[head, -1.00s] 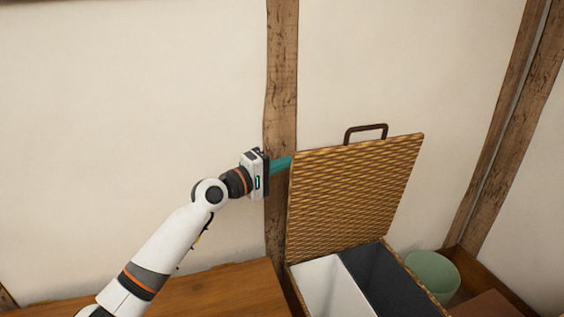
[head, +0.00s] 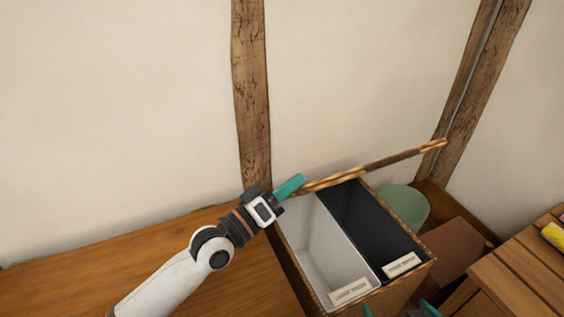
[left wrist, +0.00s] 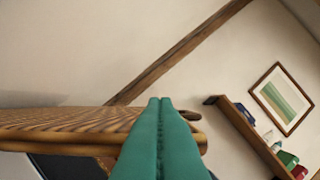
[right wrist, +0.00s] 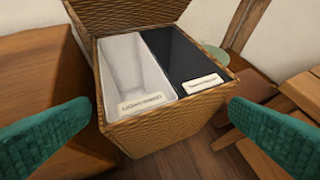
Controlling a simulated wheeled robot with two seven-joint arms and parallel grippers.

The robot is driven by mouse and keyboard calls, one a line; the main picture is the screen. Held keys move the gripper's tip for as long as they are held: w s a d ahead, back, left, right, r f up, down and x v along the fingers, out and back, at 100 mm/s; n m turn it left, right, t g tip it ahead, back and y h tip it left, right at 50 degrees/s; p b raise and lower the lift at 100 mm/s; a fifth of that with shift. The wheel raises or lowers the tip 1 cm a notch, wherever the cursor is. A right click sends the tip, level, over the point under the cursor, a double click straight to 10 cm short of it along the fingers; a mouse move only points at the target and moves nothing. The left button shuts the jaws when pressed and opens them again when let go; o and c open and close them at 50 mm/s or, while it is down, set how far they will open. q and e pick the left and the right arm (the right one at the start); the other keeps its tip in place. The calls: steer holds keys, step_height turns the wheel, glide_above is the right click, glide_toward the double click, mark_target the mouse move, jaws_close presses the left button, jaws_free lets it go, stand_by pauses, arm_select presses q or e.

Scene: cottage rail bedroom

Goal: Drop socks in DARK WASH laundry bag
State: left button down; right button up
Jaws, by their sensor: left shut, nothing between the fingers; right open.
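The wicker laundry hamper (head: 410,290) stands with its lid (head: 385,162) up, seen nearly edge-on in the head view. Inside are a white bag labelled LIGHT WASH (head: 312,245) and a black DARK WASH bag (head: 365,225). No socks can be made out in either bag. My left gripper (head: 290,187) is shut and empty at the lid's left end; its fingers overlap the lid edge in the left wrist view (left wrist: 160,135), contact unclear. My right gripper (right wrist: 162,105) is open and empty, facing the hamper front; its tips show at the bottom of the head view.
A wooden surface (head: 110,255) lies left of the hamper. A green bin (head: 405,205) stands behind it to the right. A slatted wooden bench (head: 515,285) with a yellow item (head: 554,236), unclear what, is at right. A wall shelf (left wrist: 245,135) shows in the left wrist view.

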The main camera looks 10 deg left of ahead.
steer(key=w+a+r+t+y+b, duration=0.2)
steer(key=w+r+t, duration=0.2)
steer(key=r+t, duration=0.1)
arm_select(q)
steer(key=s+d+f+m+h+b, duration=0.2)
steer(key=s+d+f+m+b, duration=0.1)
steer(key=s+f, duration=0.4)
steer(key=shift+d+f+m+g+b, duration=0.35)
steer(key=shift+d+f+m, duration=0.65)
steer(key=shift+f, duration=0.6)
arm_select(e)
steer(key=s+r+t+y, duration=0.1)
steer(key=r+t, duration=0.4)
steer(key=r, duration=0.2)
steer(key=s+a+r+t+y, duration=0.1)
steer(key=s+r+t+y, duration=0.1)
steer(key=r+t, duration=0.3)
steer(key=shift+s+a+r+n+t+y, duration=0.15)
steer(key=shift+s+r+n+t+y, duration=0.2)
steer(key=shift+r, duration=1.1)
arm_select(q)
steer(key=shift+a, duration=0.1)
